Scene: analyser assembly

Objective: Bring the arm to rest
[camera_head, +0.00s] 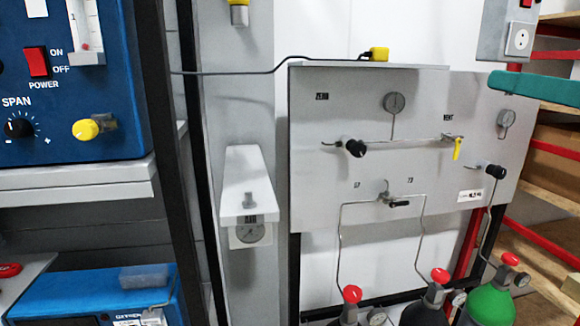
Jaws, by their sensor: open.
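My gripper is not in the head camera view, and no part of my arm can be made out for sure. A grey gas panel (310,190) with gauges, valves and thin pipes fills the middle and right. A blue analyser (120,60) with a red power switch, a span knob and a yellow knob stands on a shelf at the upper left. A yellow connector (378,54) on a dark cable lies on the panel's top edge.
Several gas cylinders with red knobs, one green (488,306), stand at the lower right. A white bracket (246,185) juts out left of the panel. Wooden shelving (545,205) is at the right. A teal bar (540,88) of unclear origin enters from the right edge.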

